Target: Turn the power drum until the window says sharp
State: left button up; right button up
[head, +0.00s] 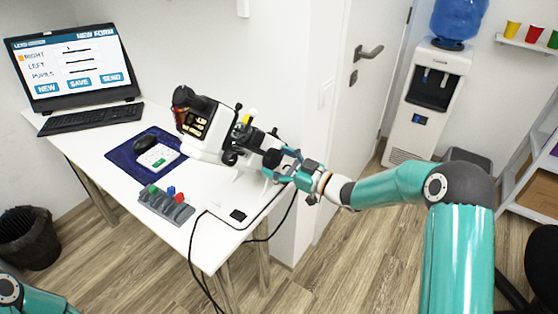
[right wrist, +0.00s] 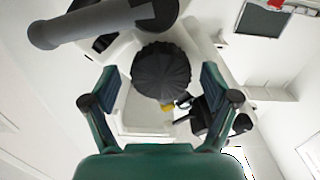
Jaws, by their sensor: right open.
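The eye test device (head: 208,140), white with black parts, stands near the table's right edge. A black ribbed knob (right wrist: 160,70), which looks like the power drum, lies between the two fingers of my right gripper (right wrist: 159,76) in the right wrist view. The fingers are open, one on each side, with gaps to the knob. In the head view my right gripper (head: 277,165) is at the device's right side and partly hides it. No readable window text shows on the device. My left gripper is not in view; only part of my left arm shows at the bottom left.
A laptop (head: 68,65) with a form on its screen, a keyboard (head: 90,117), a blue mat (head: 124,160) and a grey rack (head: 160,206) with coloured pieces share the white table. A water cooler (head: 428,100) stands beyond the door (head: 350,110).

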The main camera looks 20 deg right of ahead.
jog(key=c, duration=1.2)
jog(key=m+p, duration=0.1)
jog(key=m, duration=0.4)
jog(key=shift+r+m, duration=0.1)
jog(key=shift+m, duration=0.2)
jog(key=o, duration=1.2)
jog(key=v, duration=1.2)
